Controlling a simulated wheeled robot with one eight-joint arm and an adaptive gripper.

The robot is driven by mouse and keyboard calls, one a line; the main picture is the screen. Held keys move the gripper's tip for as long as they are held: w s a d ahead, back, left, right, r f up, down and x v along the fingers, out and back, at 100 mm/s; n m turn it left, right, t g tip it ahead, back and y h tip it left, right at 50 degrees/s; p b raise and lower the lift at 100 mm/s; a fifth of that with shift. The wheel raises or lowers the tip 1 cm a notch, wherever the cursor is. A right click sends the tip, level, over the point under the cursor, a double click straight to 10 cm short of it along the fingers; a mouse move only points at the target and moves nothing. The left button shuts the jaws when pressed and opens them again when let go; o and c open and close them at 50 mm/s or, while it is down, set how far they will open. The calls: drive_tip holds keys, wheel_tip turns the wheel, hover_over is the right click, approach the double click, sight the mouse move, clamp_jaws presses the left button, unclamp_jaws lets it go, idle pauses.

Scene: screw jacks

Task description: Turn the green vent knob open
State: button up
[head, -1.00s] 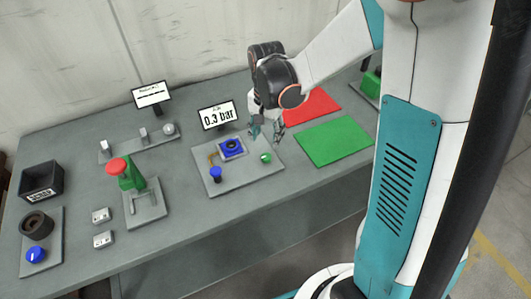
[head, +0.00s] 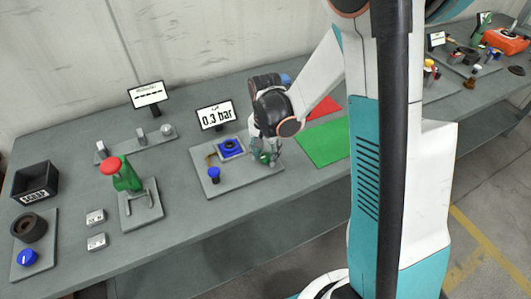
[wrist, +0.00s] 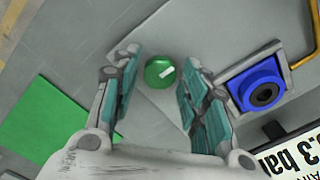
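The green vent knob (wrist: 160,71) is round with a white pointer mark, which slants to the upper right in the wrist view. It sits on the grey valve plate (head: 212,187). My gripper (wrist: 160,60) is open, with one teal finger on each side of the knob and a visible gap to it. In the head view my gripper (head: 265,155) is low over the right part of the plate, and its fingers mostly hide the knob. The display (head: 215,116) behind the plate reads 0.3 bar.
On the same plate are a blue square fitting (head: 231,148) and a small blue knob (head: 214,175) by a brass pipe. A green mat (head: 325,142) and a red mat (head: 325,107) lie to the right. A green jack with a red top (head: 112,166) stands left.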

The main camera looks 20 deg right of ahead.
drive_tip(key=c, duration=0.6)
drive_tip(key=shift+n, duration=0.4)
drive_tip(key=n+b, duration=0.1)
drive_tip(key=n, duration=0.2)
drive_tip(key=n+b, duration=0.1)
drive_tip(key=n, duration=0.2)
drive_tip(key=shift+n, duration=0.3)
drive_tip(key=n+b, duration=0.1)
drive_tip(key=n, duration=0.9)
drive_tip(key=shift+n, duration=0.4)
